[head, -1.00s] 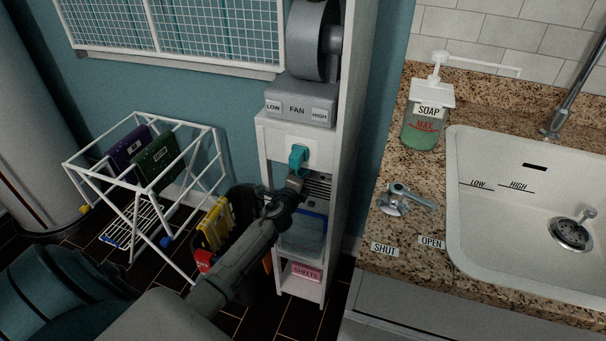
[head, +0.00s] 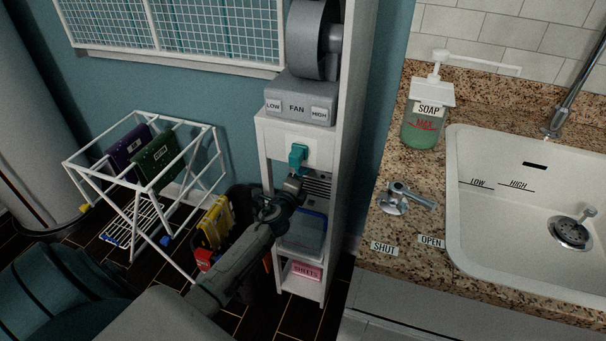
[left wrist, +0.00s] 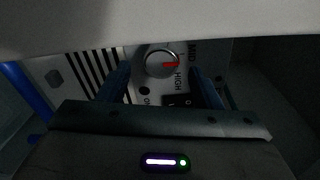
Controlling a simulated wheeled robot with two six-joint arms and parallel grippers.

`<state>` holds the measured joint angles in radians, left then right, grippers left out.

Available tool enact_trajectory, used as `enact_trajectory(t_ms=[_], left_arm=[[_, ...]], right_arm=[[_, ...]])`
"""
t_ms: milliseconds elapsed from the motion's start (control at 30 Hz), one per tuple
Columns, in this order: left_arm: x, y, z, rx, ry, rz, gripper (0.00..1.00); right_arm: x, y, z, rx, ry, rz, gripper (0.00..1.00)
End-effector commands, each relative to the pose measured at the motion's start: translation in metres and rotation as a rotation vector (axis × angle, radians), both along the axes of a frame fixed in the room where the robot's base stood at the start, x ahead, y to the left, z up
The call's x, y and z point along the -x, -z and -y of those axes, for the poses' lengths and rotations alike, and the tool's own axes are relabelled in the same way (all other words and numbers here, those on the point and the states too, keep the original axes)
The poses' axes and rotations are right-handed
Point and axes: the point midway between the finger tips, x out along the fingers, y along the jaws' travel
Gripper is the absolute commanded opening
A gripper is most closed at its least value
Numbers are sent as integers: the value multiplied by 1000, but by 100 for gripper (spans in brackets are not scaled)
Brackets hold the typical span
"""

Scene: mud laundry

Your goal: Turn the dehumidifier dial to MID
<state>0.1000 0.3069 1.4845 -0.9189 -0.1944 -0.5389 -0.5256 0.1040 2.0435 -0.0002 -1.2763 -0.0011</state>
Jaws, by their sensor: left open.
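The dehumidifier (head: 318,188) stands in the white shelf below the teal handle. Its dial is hidden behind my left gripper (head: 292,187) in the head view. In the left wrist view the round dial (left wrist: 160,63) is silver with a red pointer. The pointer faces right in the picture, by the HIGH (left wrist: 179,79) and MID (left wrist: 193,51) labels; I cannot tell exactly which mark it meets. My left gripper (left wrist: 160,82) is open, its blue fingers on either side of the dial. I cannot tell whether they touch it. My right gripper is not in view.
The shelf's white side wall (head: 350,150) is close on the right. A teal handle (head: 298,155) and the fan box (head: 298,103) are above. A blue-rimmed tank (head: 303,236) sits below. A wire rack (head: 145,180) stands left; the sink counter (head: 400,255) is right.

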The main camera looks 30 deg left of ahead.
Motion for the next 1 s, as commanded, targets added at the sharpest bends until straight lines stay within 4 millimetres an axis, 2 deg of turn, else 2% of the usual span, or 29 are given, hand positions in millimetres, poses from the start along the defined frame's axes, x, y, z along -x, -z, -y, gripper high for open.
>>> enact_trajectory(t_ms=[233, 433, 600, 1000], left_arm=[[49, 0, 10, -1, 3, -2, 58], [77, -2, 17, 0, 2, -1, 58], [86, -3, 19, 0, 1, -1, 58], [87, -4, 19, 0, 1, -1, 58]], right_arm=[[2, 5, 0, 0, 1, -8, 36], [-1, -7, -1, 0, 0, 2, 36], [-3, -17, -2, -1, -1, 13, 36], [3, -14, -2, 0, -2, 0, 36]])
